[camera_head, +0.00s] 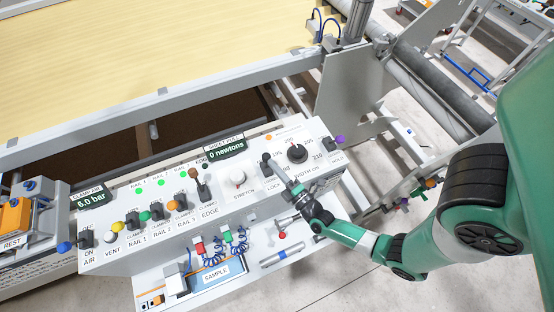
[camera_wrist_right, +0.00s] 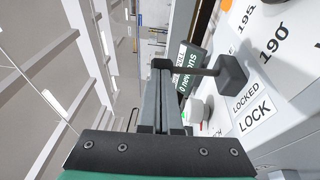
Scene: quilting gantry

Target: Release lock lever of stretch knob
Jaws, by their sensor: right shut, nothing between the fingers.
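The white stretch knob (camera_head: 238,178) sits on the sloped control panel under a display reading "0 newtons". The dark lock lever (camera_head: 268,160) is to its right, above a LOCK label. In the right wrist view the lever (camera_wrist_right: 205,72) has a square dark block and a thin rod, beside labels reading LOCKED and LOCK. My right gripper (camera_head: 291,184) is at the panel by the lever. Its fingers (camera_wrist_right: 162,78) are shut with nothing between them, and their tips overlap the rod's far end in view; I cannot tell whether they touch. My left gripper is not in view.
The width dial (camera_head: 297,153) is close to the right of the lever, with a purple-tipped switch (camera_head: 338,141) beyond. Several coloured clamp levers line the panel's left. A lower shelf (camera_head: 290,257) with tools and a sample lies in front.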

